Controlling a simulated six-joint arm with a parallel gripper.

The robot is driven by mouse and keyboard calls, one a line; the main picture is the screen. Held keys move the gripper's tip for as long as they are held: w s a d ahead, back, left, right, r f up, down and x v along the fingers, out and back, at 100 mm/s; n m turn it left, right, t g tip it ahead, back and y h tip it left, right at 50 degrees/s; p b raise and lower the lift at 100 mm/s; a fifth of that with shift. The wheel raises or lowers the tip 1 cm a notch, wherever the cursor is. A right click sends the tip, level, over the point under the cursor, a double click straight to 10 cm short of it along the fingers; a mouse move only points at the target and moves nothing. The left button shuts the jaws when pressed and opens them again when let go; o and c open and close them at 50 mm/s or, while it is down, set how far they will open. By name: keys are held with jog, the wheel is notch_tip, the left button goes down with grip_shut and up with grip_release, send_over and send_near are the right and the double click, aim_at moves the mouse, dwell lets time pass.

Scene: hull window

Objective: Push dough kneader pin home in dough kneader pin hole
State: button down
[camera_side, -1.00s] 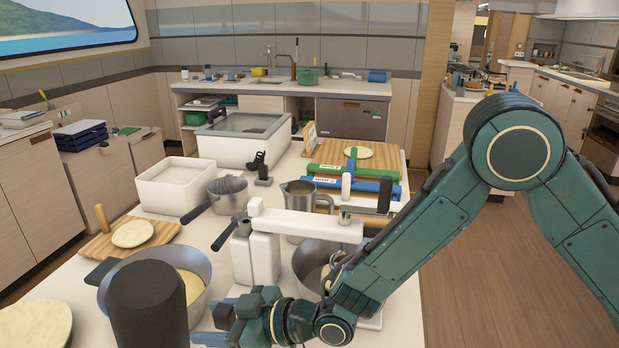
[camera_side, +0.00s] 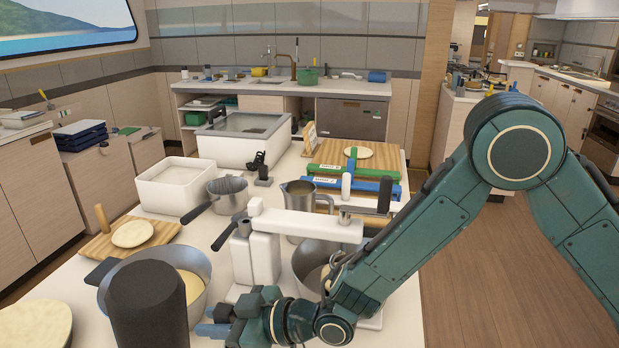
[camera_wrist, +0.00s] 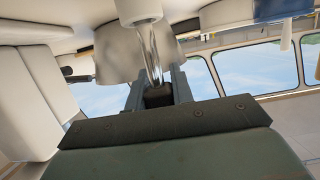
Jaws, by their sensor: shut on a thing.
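A white dough kneader (camera_side: 310,228) stands on the table, its arm reaching right over a metal bowl (camera_side: 312,262). My gripper (camera_side: 226,326) is low at the front of the table, in front of the kneader. In the wrist view my gripper (camera_wrist: 158,88) is shut on a small dark block (camera_wrist: 158,97), which I take to be the dough kneader pin. Shiny metal (camera_wrist: 152,55) under a white round part (camera_wrist: 138,10) lies just beyond the fingertips; I cannot tell if it touches the block. The pin hole cannot be made out. In the side view, the pin is hidden.
A dark cylinder (camera_side: 148,308) stands close left of my gripper, before a pan of dough (camera_side: 190,280). A metal pot (camera_side: 228,193), a jug (camera_side: 300,195), a white tub (camera_side: 178,183) and boards (camera_side: 355,158) crowd the table farther back.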

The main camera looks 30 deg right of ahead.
jog(key=shift+r, duration=0.15)
notch_tip(320, 180, up, 20)
dwell(0.7)
dwell(0.6)
jog(key=w+d+r, duration=0.2)
jog(key=w+d, duration=0.8)
jog(key=w, duration=0.5)
jog(key=shift+w+d+r, duration=0.25)
jog(key=shift+d+r, duration=0.05)
jog(key=shift+d, duration=0.05)
dwell(1.5)
jog(key=shift+f, duration=0.15)
jog(key=shift+f, duration=2.65)
jog(key=shift+f, duration=0.55)
